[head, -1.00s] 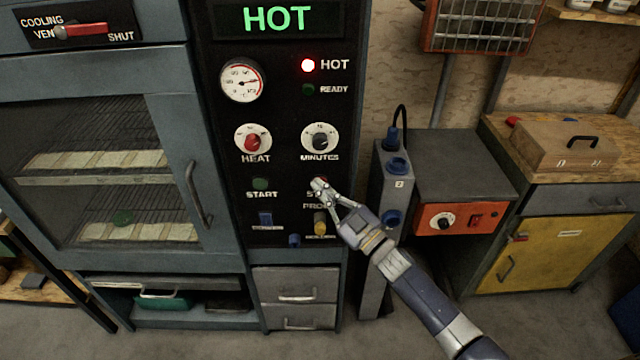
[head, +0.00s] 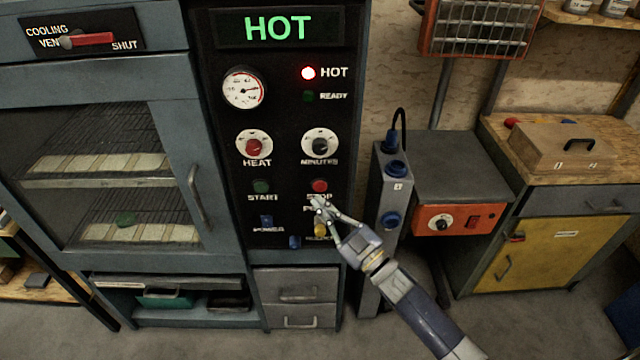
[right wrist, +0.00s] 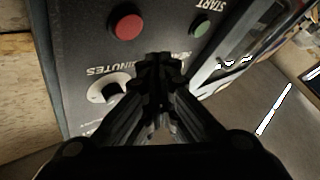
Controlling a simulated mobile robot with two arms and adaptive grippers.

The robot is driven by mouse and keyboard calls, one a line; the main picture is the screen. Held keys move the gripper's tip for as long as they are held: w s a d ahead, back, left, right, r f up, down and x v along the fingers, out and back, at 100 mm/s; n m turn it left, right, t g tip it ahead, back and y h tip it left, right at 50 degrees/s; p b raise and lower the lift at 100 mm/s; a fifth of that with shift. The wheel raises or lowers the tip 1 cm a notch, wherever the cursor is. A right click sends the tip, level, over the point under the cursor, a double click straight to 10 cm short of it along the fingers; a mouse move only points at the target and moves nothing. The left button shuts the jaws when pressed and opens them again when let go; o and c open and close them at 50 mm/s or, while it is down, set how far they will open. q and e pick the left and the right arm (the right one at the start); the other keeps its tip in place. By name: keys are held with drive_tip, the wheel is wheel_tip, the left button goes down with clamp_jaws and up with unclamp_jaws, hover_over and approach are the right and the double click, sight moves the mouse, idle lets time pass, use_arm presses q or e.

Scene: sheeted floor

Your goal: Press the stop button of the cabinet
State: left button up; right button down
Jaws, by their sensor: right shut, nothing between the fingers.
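The cabinet (head: 225,185) fills the left and middle of the head view, with a black control panel. Its red stop button (head: 319,186) is in plain sight above the STOP label. In the right wrist view the red button (right wrist: 126,26) sits at the upper left of my fingertips. My right gripper (head: 318,204) is shut and empty. In the head view its tips appear just below the stop button, over part of the STOP label. Contact with the panel cannot be told. In the right wrist view the fingers (right wrist: 160,70) point at the panel. My left gripper is not in view.
A green start button (head: 261,187) lies left of the stop button. The minutes knob (head: 320,146) is above it; a yellow control (head: 321,230) is below. The display (head: 278,28) reads HOT and the red HOT lamp (head: 308,73) is lit. A grey post (head: 392,200) stands right.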

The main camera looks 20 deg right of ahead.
drive_tip(key=shift+s+a, duration=0.15)
drive_tip(key=shift+s, duration=0.35)
drive_tip(key=shift+s+a, duration=0.15)
drive_tip(key=shift+s, duration=0.35)
drive_tip(key=s+d+f+m+g+h, duration=0.2)
drive_tip(key=s+f+g+h, duration=0.15)
drive_tip(key=f, duration=0.85)
drive_tip(key=s+d+f+m+g+h, duration=0.2)
drive_tip(key=s+f, duration=0.3)
drive_tip(key=f, duration=0.7)
drive_tip(key=s+d+f+m+g+h, duration=0.2)
drive_tip(key=s+f+h, duration=0.15)
drive_tip(key=f, duration=0.75)
drive_tip(key=s+f+m+g, duration=0.1)
drive_tip(key=s+f+g, duration=0.2)
drive_tip(key=s, duration=0.9)
drive_tip(key=s+f+g, duration=0.4)
drive_tip(key=s+f, duration=0.5)
drive_tip(key=s, duration=0.3)
drive_tip(key=s+f+m+g, duration=0.1)
drive_tip(key=s+f+g, duration=0.2)
drive_tip(key=s, duration=0.9)
wheel_tip(320, 180, down, 4)
drive_tip(key=shift+s+d+r+m+h, duration=0.1)
drive_tip(key=shift+s+d+m+h, duration=0.1)
drive_tip(key=shift+s+m+h, duration=0.15)
